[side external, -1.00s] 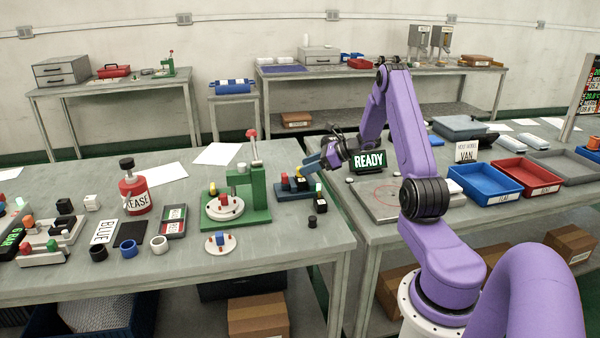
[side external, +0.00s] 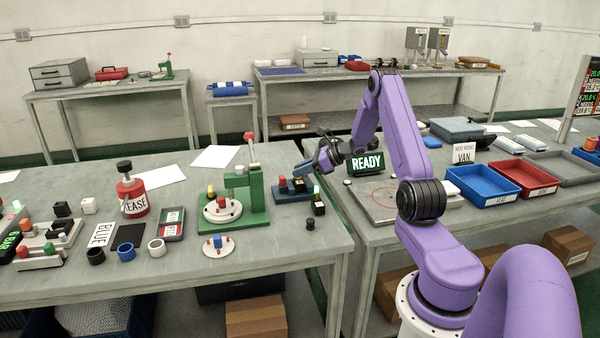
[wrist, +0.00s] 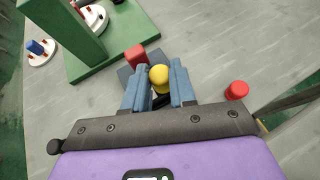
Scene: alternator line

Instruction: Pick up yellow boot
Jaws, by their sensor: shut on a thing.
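The yellow boot (wrist: 159,77) is a small rounded yellow piece between the two blue-grey fingers of my gripper (wrist: 159,88) in the wrist view. The fingers are shut on it from both sides. Its lower part is hidden by the fingers. In the side view my gripper (side external: 303,169) is low over the small blue stand (side external: 290,193), at the right end of the left bench. The boot is not clear there, and I cannot tell whether it still touches the stand.
A red block (wrist: 135,56) sits on the stand close beside the fingers. The green press (side external: 245,190) stands left of the stand. A dark piece with a pale top (side external: 319,203) and a small black cylinder (side external: 310,223) stand in front. The READY sign (side external: 367,163) is to the right.

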